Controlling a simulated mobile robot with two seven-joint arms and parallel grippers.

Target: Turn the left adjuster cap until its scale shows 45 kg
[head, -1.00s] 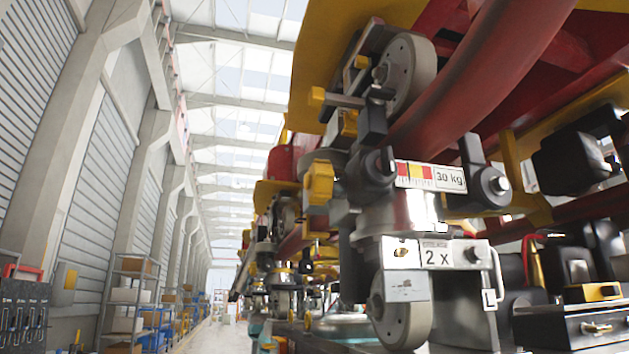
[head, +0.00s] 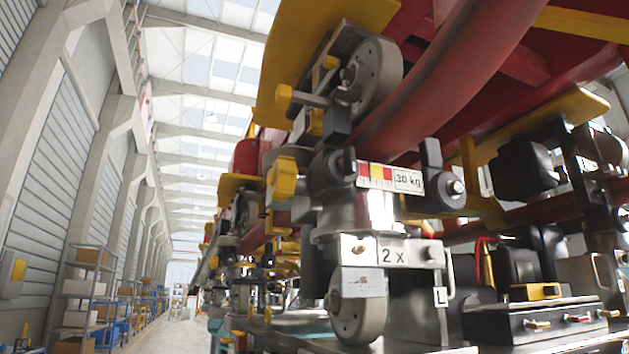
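The wheel assembly of the coaster train fills the middle of the head view. A scale plate (head: 390,177) with red and yellow fields and the printing "30 kg" sits across it. A yellow knob-like cap (head: 284,178) is at the left end of the assembly, and a dark round end with a bright centre (head: 447,190) is at the right end. I cannot tell which of these is the left adjuster cap. A plate marked "2 x" (head: 395,252) and a small "L" tag (head: 440,296) are below. Neither of my grippers shows.
A red tube rail (head: 450,80) runs diagonally above the assembly. An upper wheel (head: 376,78) and a lower wheel (head: 359,318) flank it. A dark case with brass fittings (head: 535,322) stands at lower right. Shelves with boxes (head: 87,285) line the left wall beside an open aisle.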

